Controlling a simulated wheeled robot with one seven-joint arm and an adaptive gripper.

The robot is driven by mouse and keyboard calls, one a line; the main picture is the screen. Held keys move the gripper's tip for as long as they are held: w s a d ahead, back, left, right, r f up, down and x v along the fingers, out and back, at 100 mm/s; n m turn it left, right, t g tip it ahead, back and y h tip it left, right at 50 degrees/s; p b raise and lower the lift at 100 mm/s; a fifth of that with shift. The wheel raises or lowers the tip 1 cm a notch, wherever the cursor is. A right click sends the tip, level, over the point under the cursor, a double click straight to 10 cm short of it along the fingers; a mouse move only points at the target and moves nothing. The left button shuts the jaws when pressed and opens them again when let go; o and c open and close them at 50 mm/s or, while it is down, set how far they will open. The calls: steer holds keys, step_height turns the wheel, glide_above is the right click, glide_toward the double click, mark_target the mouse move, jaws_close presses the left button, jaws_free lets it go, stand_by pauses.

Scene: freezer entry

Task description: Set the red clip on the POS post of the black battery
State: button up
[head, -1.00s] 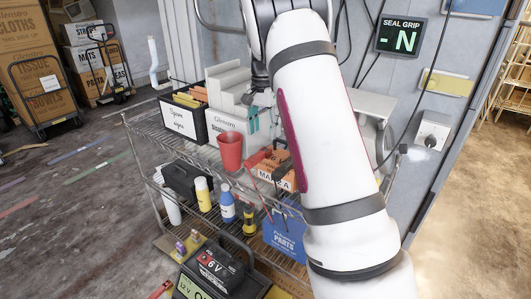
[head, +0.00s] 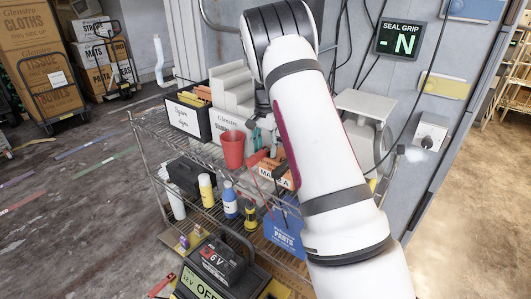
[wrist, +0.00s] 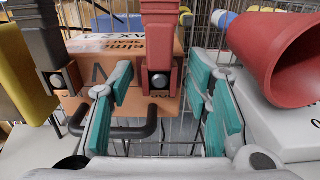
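The red clip (wrist: 160,50) stands upright in the wrist view, in front of an orange box; its cable shows below the box in the head view. My gripper (wrist: 160,85) has teal-padded fingers spread apart, one on each side of the red clip's lower end. No grip on the clip is visible. In the head view my gripper (head: 264,138) is low over the upper shelf, partly hidden by my arm. A dark clip (wrist: 44,45) stands to the left of the red one.
A red cup (head: 232,150) stands close by; it also fills the right of the wrist view (wrist: 280,50). The orange box (head: 273,172) is behind the clips. Bottles (head: 230,200) stand on the lower shelf.

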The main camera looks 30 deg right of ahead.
mark_target(267, 155)
jaws_close()
steer(key=shift+r, duration=0.1)
steer(key=shift+r, duration=0.35)
steer(key=r, duration=0.1)
steer(key=r+b, duration=0.1)
steer(key=shift+s+r, duration=0.4)
steer(key=s+d+r, duration=0.1)
steer(key=s+r, duration=0.1)
steer(key=s, duration=0.5)
steer(key=s+d+r, duration=0.1)
steer(key=s+r, duration=0.2)
steer(key=s, duration=0.5)
steer(key=shift+d+r, duration=0.2)
